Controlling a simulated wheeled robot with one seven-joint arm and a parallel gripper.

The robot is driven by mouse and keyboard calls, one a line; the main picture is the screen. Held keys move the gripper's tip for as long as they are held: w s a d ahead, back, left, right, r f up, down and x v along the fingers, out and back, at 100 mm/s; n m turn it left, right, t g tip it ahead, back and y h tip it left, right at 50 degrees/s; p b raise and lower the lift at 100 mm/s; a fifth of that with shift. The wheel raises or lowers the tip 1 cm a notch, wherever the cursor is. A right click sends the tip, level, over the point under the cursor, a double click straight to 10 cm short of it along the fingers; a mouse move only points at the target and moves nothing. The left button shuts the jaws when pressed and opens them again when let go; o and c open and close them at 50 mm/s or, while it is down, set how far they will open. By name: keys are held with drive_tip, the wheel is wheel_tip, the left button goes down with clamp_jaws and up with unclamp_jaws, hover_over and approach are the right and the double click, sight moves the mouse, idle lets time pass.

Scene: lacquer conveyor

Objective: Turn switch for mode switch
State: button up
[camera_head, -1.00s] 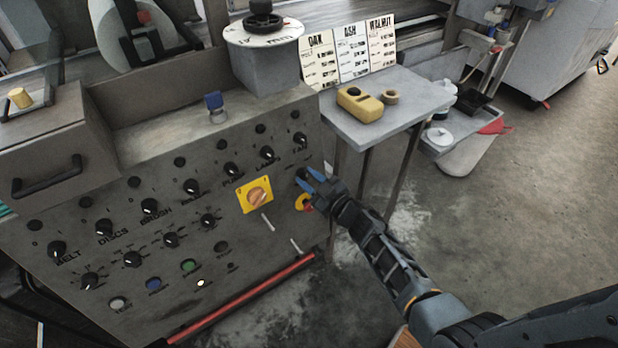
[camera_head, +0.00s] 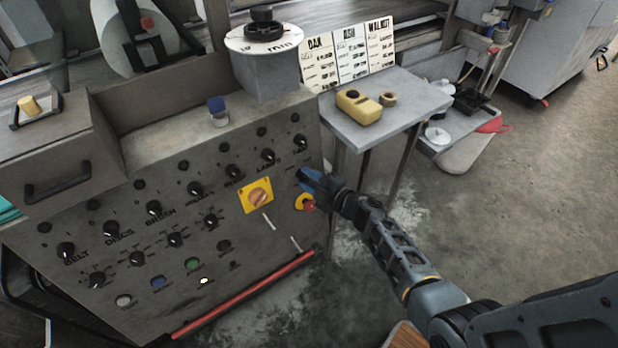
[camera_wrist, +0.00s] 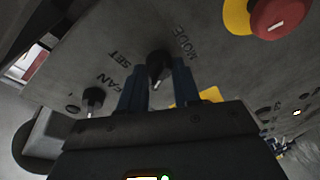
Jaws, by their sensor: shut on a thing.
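The mode switch (camera_wrist: 158,66) is a black knob on the grey control panel, with "SET" and "MODE" lettered beside it in the wrist view. My gripper (camera_wrist: 160,82) has its two blue fingers on either side of this knob and is shut on it. In the head view my gripper (camera_head: 312,178) reaches the panel's right edge, above the red emergency button (camera_head: 306,202). The mode switch is hidden behind my gripper there, and its pointer's exact setting cannot be told.
The FAN knob (camera_wrist: 92,98) is close beside my gripper. The red button on its yellow ring (camera_wrist: 272,16) is near too. A yellow rotary isolator (camera_head: 257,195) and several black knobs fill the panel. A small side table (camera_head: 400,112) stands right of the panel.

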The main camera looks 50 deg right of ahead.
drive_tip(key=shift+n, duration=0.4)
drive_tip(key=o, duration=1)
drive_tip(key=shift+o, duration=0.2)
drive_tip(key=s+r, duration=0.1)
drive_tip(key=s, duration=0.6)
drive_tip(key=shift+s+a+p, duration=0.35)
drive_tip(key=shift+p, duration=0.1)
drive_tip(key=shift+r, duration=0.1)
